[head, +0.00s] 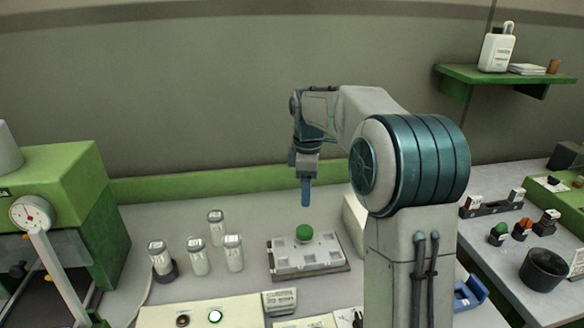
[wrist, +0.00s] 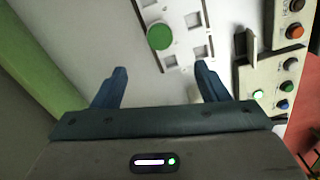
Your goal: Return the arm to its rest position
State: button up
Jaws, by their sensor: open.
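My gripper (head: 306,192) hangs pointing down above the bench, a little above a white tray (head: 288,266) with square recesses. In the wrist view my gripper (wrist: 163,88) has its two blue fingers spread apart with nothing between them. A round green-topped piece (head: 305,233) sits on the tray's far side and is apart from the fingers. The green piece also shows in the wrist view (wrist: 160,36), ahead of the fingers. My arm is bent, with its forearm reaching left from the large teal joint.
Several white-labelled jars (head: 216,222) stand left of the tray. A green machine with a dial (head: 30,213) is at the far left. A control panel (head: 160,316) lies in front. A black cup (head: 544,268) and a green shelf (head: 500,76) are at right. The space above the bench is clear.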

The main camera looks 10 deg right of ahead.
jog(key=s+f+m+t, duration=0.3)
jog(key=s+m, duration=1.2)
jog(key=s, duration=1.3)
jog(key=shift+s+a+f, duration=0.2)
jog(key=shift+s, duration=0.15)
